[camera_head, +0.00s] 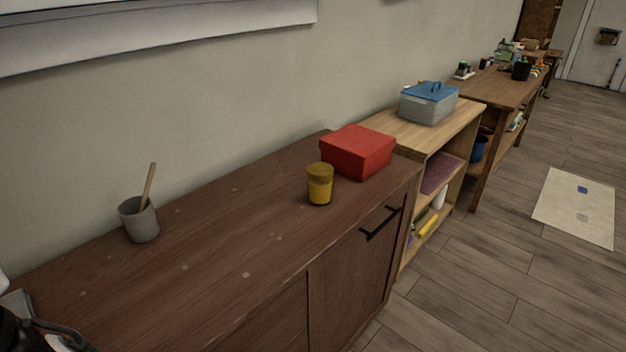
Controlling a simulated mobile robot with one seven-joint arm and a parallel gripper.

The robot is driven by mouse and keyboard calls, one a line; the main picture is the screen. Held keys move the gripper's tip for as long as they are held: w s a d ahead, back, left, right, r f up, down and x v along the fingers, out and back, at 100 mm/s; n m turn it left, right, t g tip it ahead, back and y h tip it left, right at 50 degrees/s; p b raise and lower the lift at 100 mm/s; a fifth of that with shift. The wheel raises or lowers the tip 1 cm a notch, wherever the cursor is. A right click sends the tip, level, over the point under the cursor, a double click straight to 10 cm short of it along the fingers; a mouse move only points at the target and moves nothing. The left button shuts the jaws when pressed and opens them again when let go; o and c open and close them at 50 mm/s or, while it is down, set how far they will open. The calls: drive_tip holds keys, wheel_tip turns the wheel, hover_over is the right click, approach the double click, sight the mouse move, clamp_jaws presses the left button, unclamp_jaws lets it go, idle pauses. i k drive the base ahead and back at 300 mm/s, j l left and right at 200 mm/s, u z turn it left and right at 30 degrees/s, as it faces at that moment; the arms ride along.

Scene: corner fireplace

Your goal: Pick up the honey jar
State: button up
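A small yellow jar with a darker brownish-yellow lid (320,184), which looks like the honey jar, stands upright on the dark brown wooden cabinet (225,245). It is near the cabinet's right end, just in front of a red box, with its front side fully in view. A dark part, probably of my arm or gripper, shows at the bottom left corner, far from the jar. My gripper's fingers cannot be made out there.
The red box (357,151) stands close behind the jar. A grey cup (139,219) with a wooden stick stands at the left. A lighter shelf (451,130) holds a grey toolbox with a blue lid (429,103). The cabinet top between cup and jar is clear.

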sight(320, 194)
drive_tip(key=i+l+u, duration=0.2)
drive_tip(key=l, duration=0.15)
drive_tip(key=i+l+u, duration=0.2)
drive_tip(key=l, duration=0.2)
drive_tip(key=l+u, duration=0.15)
drive_tip(key=l, duration=0.2)
drive_tip(key=l+u, duration=0.2)
drive_tip(key=l, duration=0.25)
drive_tip(key=i, duration=0.05)
